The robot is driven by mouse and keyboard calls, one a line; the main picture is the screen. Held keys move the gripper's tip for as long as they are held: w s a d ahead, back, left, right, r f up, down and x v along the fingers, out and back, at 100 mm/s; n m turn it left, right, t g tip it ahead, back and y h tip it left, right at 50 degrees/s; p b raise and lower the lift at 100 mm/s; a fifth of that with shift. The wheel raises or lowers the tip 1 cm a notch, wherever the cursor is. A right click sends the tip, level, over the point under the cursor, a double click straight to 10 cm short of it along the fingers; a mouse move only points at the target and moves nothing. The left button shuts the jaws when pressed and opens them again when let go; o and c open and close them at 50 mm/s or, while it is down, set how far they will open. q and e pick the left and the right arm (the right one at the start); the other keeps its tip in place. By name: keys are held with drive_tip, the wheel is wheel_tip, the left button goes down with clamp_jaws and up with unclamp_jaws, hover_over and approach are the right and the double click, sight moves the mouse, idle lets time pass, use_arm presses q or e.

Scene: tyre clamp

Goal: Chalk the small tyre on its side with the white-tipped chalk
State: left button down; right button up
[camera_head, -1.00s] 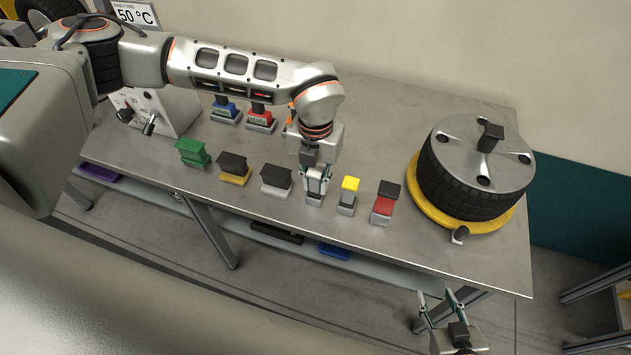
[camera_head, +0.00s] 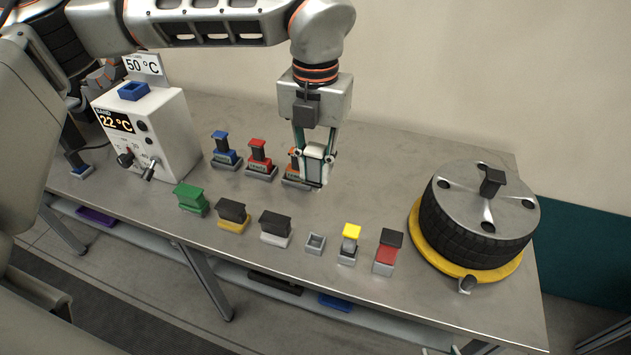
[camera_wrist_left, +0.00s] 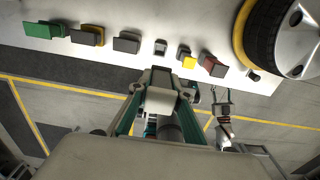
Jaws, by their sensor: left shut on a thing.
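My left gripper (camera_head: 316,180) is shut on a white block-shaped piece, taken as the white-tipped chalk (camera_head: 314,152), and holds it above the table. The same white piece (camera_wrist_left: 158,102) shows between the fingers in the left wrist view; its lower end is hard to make out. A small grey holder (camera_head: 315,243) below stands empty. A dark tyre (camera_head: 462,238) lies flat on a yellow-rimmed base at the right, under a metal disc (camera_head: 470,195). My right gripper (camera_wrist_left: 222,98) shows small in the left wrist view, fingers apart, away from the table.
Front-row blocks in holders include green (camera_head: 191,199), yellow-topped (camera_head: 349,240) and red-and-black (camera_head: 387,250). Blue (camera_head: 224,148) and red (camera_head: 259,157) stamp-like pieces stand behind. A heater box (camera_head: 150,130) is at left. The table between gripper and tyre is clear.

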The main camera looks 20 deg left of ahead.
use_arm(q)
drive_tip(key=shift+r, duration=0.25)
drive_tip(key=c, duration=2.8)
unclamp_jaws()
clamp_jaws()
